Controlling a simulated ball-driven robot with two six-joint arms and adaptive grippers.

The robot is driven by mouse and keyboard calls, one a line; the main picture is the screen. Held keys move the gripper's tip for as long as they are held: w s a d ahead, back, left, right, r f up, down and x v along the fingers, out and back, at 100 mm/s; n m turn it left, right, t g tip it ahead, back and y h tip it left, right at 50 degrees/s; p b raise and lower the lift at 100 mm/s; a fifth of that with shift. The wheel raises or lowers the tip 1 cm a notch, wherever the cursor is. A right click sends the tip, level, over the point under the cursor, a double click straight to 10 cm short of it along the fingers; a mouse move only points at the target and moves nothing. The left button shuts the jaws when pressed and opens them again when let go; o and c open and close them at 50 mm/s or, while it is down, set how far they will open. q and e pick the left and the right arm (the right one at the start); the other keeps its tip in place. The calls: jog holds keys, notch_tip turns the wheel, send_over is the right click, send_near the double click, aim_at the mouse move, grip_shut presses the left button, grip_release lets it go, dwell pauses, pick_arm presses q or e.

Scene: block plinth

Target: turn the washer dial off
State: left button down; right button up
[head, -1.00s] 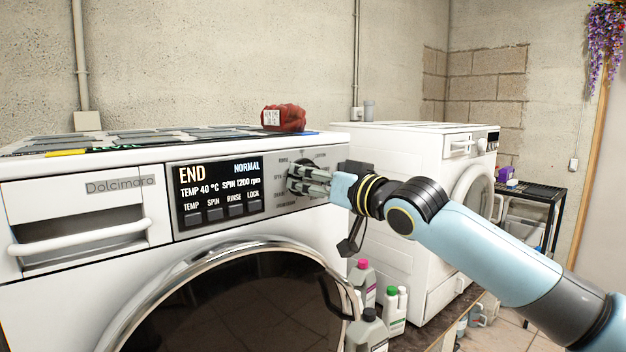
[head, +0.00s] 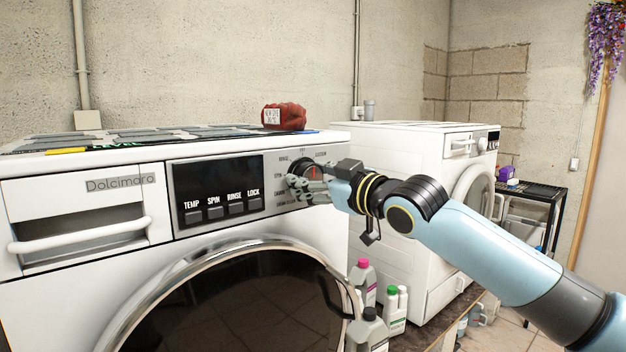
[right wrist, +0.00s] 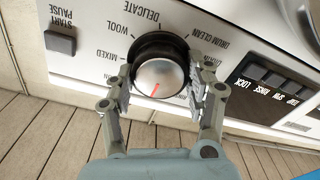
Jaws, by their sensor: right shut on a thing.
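The washer dial (head: 309,169) is a round knob with a dark rim, a silver face and a red pointer line, at the right end of the washer's (head: 170,150) control panel. It also shows in the right wrist view (right wrist: 160,73), where the red line runs from the face's middle toward the bottom edge. My right gripper (head: 303,184) is shut on the dial. In the right wrist view its fingers (right wrist: 161,84) press on opposite sides of the knob. The washer display (head: 215,178) is dark, with only the button labels showing. My left gripper is not in view.
A second white machine (head: 405,200) stands to the right. Bottles (head: 395,310) stand low between the machines. A black shelf (head: 535,195) stands at the far right.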

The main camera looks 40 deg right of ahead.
jog(key=shift+n, duration=0.5)
jog(key=o, duration=1.2)
jog(key=shift+s+d, duration=0.15)
jog(key=shift+s, duration=1.85)
jog(key=shift+s+d, duration=0.15)
jog(key=shift+s, duration=1.85)
jog(key=shift+s+d, duration=0.15)
jog(key=shift+s, duration=1.85)
